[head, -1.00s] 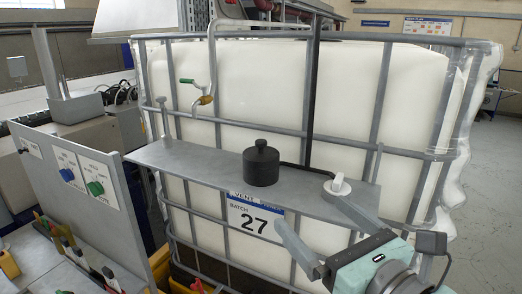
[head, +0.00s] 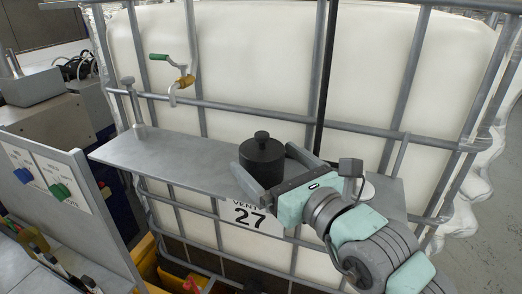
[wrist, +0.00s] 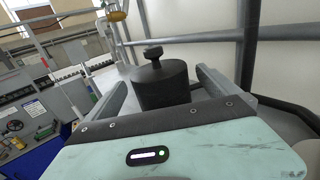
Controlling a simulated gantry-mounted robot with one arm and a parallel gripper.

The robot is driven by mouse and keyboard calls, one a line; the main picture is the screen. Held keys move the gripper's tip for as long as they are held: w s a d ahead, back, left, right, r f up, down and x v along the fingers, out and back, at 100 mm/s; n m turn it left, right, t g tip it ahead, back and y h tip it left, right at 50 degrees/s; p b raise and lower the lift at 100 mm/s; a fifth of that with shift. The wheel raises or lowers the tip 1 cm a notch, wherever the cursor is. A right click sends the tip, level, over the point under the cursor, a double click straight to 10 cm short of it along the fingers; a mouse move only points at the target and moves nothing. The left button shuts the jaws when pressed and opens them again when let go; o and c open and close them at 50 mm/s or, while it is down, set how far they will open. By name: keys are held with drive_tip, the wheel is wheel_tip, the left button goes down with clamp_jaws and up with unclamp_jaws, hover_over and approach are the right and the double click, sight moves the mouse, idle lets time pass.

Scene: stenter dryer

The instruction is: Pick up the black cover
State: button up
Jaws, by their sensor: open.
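The black cover (head: 262,160) is a short dark cylinder with a small knob on top. It stands upright on a grey shelf (head: 150,160) in front of a white caged tank. My gripper (head: 268,172) is open, with one finger near the cover's front left side and the other near its right side. In the wrist view, the cover (wrist: 163,85) shows between the two fingers of my gripper (wrist: 165,85). I cannot tell whether either finger touches it. The lower part of the cover is hidden behind the gripper body in the wrist view.
The white tank (head: 250,70) with grey cage bars rises behind the shelf. A panel with blue and green knobs (head: 60,191) stands at the left.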

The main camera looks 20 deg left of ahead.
sight(254, 148)
drive_tip(key=p+x, duration=0.1)
drive_tip(key=x, duration=0.4)
drive_tip(key=shift+w+a, duration=0.15)
drive_tip(key=shift+a, duration=0.15)
drive_tip(key=c, duration=1.5)
drive_tip(key=shift+o, duration=0.2)
